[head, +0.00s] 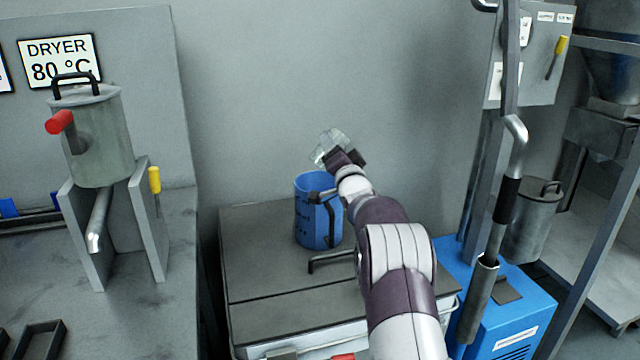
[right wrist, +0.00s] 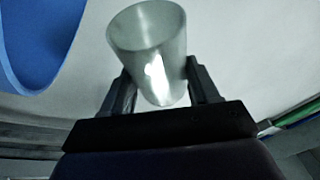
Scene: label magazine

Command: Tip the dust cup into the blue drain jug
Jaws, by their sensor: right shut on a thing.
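The dust cup (head: 328,145) is a clear, see-through cup. My right gripper (head: 344,158) is shut on it and holds it above the blue drain jug (head: 313,228). The cup looks tilted in the head view. In the right wrist view the cup (right wrist: 150,50) sits between both fingers of the gripper (right wrist: 160,85), its open mouth at the upper left. No contents can be made out. The blue jug stands upright on the grey cabinet top, and part of its rim shows in the right wrist view (right wrist: 38,75). My left gripper is in neither view.
The grey cabinet top (head: 265,275) is mostly clear around the jug, with a dark handle in front of it. A dryer (head: 95,140) with a red knob stands on the left bench. A blue machine (head: 520,305) with metal pipes stands on the right.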

